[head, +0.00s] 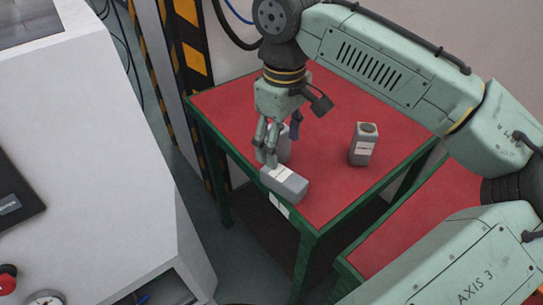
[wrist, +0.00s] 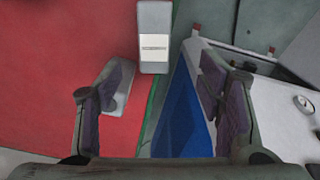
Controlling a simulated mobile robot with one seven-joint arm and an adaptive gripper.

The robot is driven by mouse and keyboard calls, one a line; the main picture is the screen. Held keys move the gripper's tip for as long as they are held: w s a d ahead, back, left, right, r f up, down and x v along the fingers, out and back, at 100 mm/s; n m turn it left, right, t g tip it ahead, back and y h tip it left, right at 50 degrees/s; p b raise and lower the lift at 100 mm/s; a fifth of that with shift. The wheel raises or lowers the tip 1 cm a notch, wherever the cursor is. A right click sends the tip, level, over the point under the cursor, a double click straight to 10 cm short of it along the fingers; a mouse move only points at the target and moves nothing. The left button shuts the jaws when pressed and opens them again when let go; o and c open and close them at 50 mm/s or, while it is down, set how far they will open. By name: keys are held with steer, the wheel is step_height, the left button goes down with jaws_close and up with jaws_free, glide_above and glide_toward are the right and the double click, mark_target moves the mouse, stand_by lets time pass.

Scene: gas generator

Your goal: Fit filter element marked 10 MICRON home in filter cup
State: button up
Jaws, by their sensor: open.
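A grey block-shaped element with a white label (head: 285,183) lies on its side at the near left edge of the red table. In the wrist view it (wrist: 154,40) lies ahead of my gripper, across the table edge. A second grey element (head: 284,150) stands behind my fingers, partly hidden; in the wrist view a grey body (wrist: 122,95) shows beside the left finger. A third element (head: 364,145) stands upright to the right, with a round top and white label. Label wording is too small to read. My gripper (head: 266,160) is open, between fingers empty. I cannot identify the filter cup.
The red table (head: 335,105) has a green frame and clear room at the back and right. A large pale cabinet (head: 90,130) stands at left. A blue surface (wrist: 183,115) shows below the jaws. A striped post (head: 190,45) stands behind the table.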

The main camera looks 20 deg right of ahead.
glide_above(284, 175)
steer(key=f, duration=0.4)
steer(key=shift+s+a+f, duration=0.15)
steer(key=shift+s+f, duration=0.1)
steer(key=shift+s, duration=0.05)
steer(key=shift+w+f+p, duration=0.15)
steer(key=shift+f+p, duration=0.3)
steer(key=shift+f, duration=1.1)
steer(key=shift+w+f+p, duration=0.1)
steer(key=shift+f+p, duration=0.35)
steer(key=shift+f, duration=1.05)
steer(key=shift+c, duration=0.3)
steer(key=c, duration=1.3)
